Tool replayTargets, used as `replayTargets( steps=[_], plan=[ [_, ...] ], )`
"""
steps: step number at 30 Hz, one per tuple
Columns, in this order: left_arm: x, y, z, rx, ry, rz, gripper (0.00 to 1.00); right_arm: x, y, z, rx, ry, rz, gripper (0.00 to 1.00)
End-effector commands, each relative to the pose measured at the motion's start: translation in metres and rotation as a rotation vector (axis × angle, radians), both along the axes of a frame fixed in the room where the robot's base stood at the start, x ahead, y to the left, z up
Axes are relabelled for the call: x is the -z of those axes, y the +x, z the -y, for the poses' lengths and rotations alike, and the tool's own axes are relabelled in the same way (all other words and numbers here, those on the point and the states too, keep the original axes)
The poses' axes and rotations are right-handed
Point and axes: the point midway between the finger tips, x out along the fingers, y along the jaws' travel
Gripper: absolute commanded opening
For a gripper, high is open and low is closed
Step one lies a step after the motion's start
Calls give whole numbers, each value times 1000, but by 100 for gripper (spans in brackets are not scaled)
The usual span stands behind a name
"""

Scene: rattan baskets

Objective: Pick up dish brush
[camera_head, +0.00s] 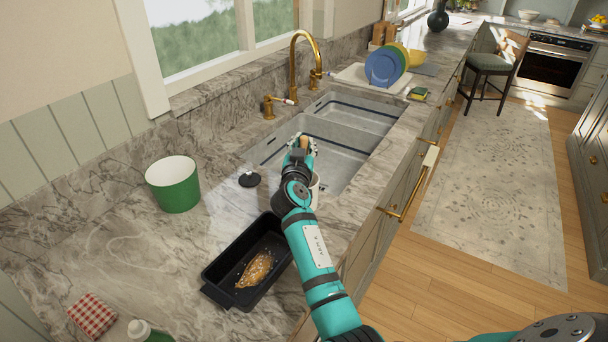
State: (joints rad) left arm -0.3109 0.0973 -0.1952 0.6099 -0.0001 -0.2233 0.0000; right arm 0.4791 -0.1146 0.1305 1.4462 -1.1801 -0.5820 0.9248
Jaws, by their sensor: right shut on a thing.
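My right gripper (301,150) reaches over the near side of the double sink (345,160). It is shut on a small tan, wooden-looking thing (304,142), which seems to be the dish brush. Only a bit of it shows between the fingers, and the rest is hidden by the gripper and wrist. My left gripper is not in view.
A black pan (216,291) with a loaf in it, a green pot (173,184), a black round piece (249,179) and a white cup (315,190) stand near my arm. Colored plates (383,68) stand beyond the sink.

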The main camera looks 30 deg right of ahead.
Motion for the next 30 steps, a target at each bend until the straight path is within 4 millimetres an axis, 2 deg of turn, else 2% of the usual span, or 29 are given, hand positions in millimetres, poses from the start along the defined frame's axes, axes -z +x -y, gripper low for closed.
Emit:
replayTargets(
  steps=[9,17,23,30],
  plan=[
    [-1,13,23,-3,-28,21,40,0,0,0,0,0,0,0],
    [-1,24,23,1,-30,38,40,-8,0,0,1,0,2,0],
    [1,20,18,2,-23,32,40,-34,0,0,0,1,7,0],
    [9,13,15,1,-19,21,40,-80,0,0,0,3,7,0]
  ],
)
